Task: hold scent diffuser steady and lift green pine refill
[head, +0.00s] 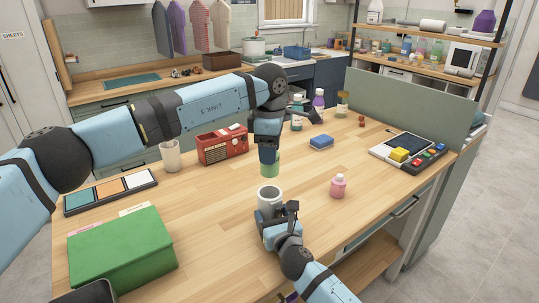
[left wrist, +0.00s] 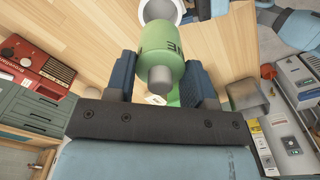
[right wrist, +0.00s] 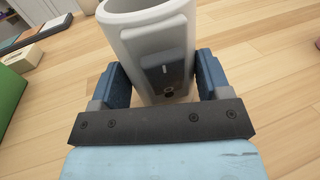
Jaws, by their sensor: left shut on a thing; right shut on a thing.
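The green pine refill (head: 269,164) is a pale green bottle with a grey tip. My left gripper (head: 268,153) is shut on it and holds it just above the diffuser. In the left wrist view the refill (left wrist: 160,48) sits between both fingers of my left gripper (left wrist: 160,85). The scent diffuser (head: 269,194) is a white-grey cup with an open top, upright on the table. My right gripper (head: 277,222) is shut on its body near the base. In the right wrist view the diffuser (right wrist: 145,40) shows a dark panel between the fingers (right wrist: 157,85).
A pink bottle (head: 338,187) stands right of the diffuser on the wooden table. A green box (head: 122,250) lies at the left front. The table right of the diffuser is mostly clear.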

